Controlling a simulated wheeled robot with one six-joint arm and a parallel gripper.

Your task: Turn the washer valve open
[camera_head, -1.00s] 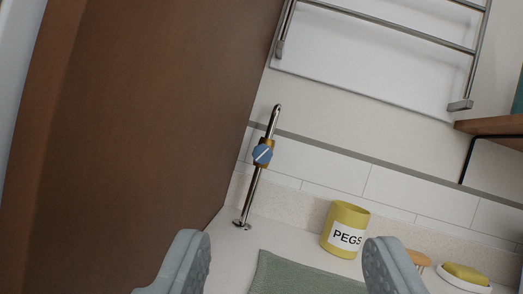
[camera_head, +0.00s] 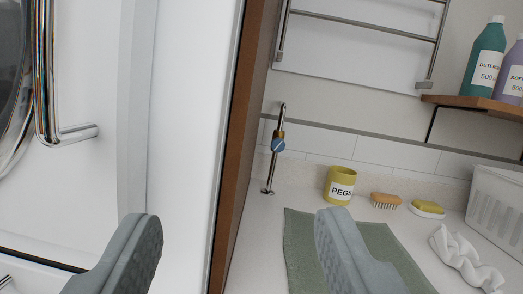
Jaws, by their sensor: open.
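The washer valve is a small blue round knob (camera_head: 278,146) with a pale line across it, on a brass body on a thin chrome pipe (camera_head: 272,172). The pipe rises from the counter against the tiled wall, just right of a brown wooden panel. My gripper (camera_head: 237,250) is open and empty in the foreground, its two grey fingers wide apart. It is well short of the valve and apart from it. The left finger is in front of the white door, the right one in front of the green mat.
A brown panel edge (camera_head: 243,150) and a white door (camera_head: 182,130) with a chrome handle (camera_head: 75,133) stand on the left. A yellow pegs pot (camera_head: 341,184), brush (camera_head: 385,199), soap dish (camera_head: 427,208), white basket (camera_head: 498,200) and green mat (camera_head: 300,245) are on the counter. A bottle shelf (camera_head: 470,104) is at right.

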